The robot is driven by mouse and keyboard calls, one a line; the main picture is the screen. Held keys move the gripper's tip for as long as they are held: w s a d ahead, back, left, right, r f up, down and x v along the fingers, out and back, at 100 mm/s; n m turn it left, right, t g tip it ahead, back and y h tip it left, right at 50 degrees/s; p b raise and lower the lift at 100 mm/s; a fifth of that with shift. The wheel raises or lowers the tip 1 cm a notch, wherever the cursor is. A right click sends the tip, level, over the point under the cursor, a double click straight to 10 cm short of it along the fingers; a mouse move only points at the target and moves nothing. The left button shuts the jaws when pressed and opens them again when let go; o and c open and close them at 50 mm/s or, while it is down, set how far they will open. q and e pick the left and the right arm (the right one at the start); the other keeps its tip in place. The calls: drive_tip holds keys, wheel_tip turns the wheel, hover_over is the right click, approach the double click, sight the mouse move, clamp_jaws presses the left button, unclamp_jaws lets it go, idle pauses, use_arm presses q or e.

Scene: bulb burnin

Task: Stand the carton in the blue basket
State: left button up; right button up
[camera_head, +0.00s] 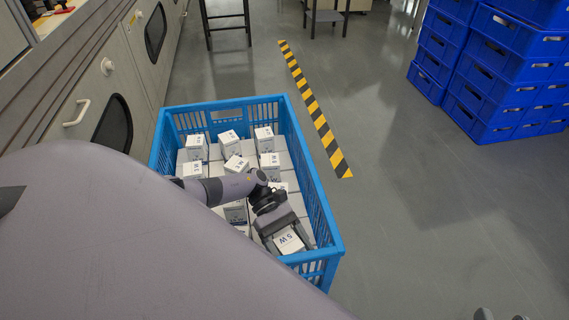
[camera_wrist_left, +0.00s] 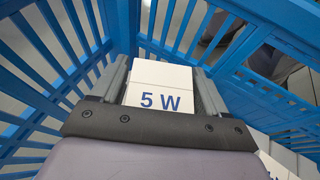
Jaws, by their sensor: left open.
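The blue basket (camera_head: 319,196) stands on the floor and holds several white cartons standing upright. A white carton marked 5 W (camera_head: 289,241) is in the basket's near right corner. My left gripper (camera_head: 284,235) reaches down into the basket with its fingers on either side of this carton. In the left wrist view the carton (camera_wrist_left: 160,88) shows between the two open fingers (camera_wrist_left: 160,85), with blue basket walls around it. Its base is hidden. Two small grey tips at the bottom right edge of the head view may be my right gripper (camera_head: 501,317); most of it is cut off.
Other cartons (camera_head: 196,147) stand in the basket, some close to my left wrist. A grey cabinet row with oval windows (camera_head: 155,30) runs along the left. Stacked dark blue crates (camera_head: 480,75) stand at the upper right. The floor right of the striped line (camera_head: 318,115) is clear.

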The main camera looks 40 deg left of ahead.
sight(283, 235)
use_arm(q)
drive_tip(key=shift+v, duration=3.7)
drive_tip(key=shift+r, duration=0.1)
